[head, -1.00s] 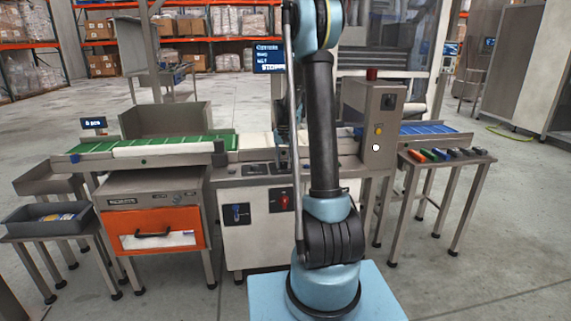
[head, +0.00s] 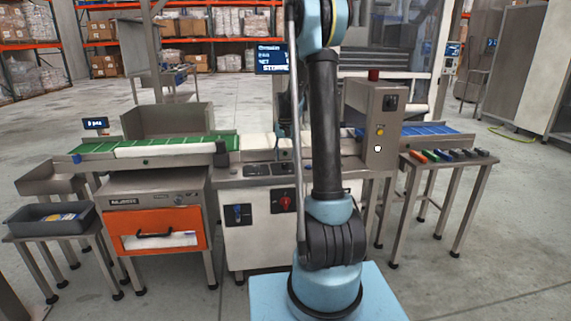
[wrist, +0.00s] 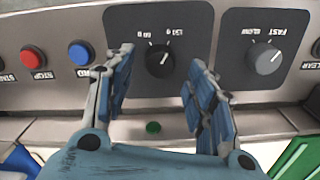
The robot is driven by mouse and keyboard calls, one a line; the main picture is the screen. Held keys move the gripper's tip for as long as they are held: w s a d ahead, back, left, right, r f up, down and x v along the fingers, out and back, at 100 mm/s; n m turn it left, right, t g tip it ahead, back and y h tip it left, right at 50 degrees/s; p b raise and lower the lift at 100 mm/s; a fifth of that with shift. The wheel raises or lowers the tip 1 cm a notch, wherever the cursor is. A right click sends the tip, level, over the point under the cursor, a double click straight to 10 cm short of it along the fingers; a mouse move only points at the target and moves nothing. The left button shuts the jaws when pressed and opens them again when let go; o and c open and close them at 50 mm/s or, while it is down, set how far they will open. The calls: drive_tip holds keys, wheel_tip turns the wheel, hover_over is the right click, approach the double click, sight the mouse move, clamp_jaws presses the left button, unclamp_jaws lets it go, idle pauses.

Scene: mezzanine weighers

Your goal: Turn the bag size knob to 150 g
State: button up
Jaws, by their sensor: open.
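The black bag size knob (wrist: 160,60) is on a dark panel in the upper middle of the wrist view, which shows the lettering upside down. Its white pointer mark leans up and right in the picture, towards the 150 g label (wrist: 163,32). My gripper (wrist: 160,62) is open, with one blue-padded finger on each side of the knob in the picture. Neither finger visibly touches it, though depth is hard to judge. In the head view my arm hides the gripper and the knob.
A grey speed knob (wrist: 264,60) is right of the bag size knob. Red (wrist: 33,58) and blue (wrist: 80,52) buttons are left, the blue one close to my left finger. A green button (wrist: 153,127) is below. A screen (head: 270,58) stands behind the machine.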

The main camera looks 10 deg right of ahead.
sight(285, 163)
wheel_tip(285, 163, up, 9)
idle(0.3)
drive_tip(key=shift+f, duration=0.1)
drive_tip(key=s+r+n+t, duration=0.1)
drive_tip(key=s+r+n, duration=0.15)
drive_tip(key=s, duration=2.25)
drive_tip(key=s+f, duration=0.5)
drive_tip(key=s, duration=0.4)
drive_tip(key=s+d+f+t, duration=0.1)
drive_tip(key=s+f, duration=0.5)
drive_tip(key=s, duration=0.4)
drive_tip(key=shift+f+n, duration=0.3)
drive_tip(key=shift+n, duration=0.15)
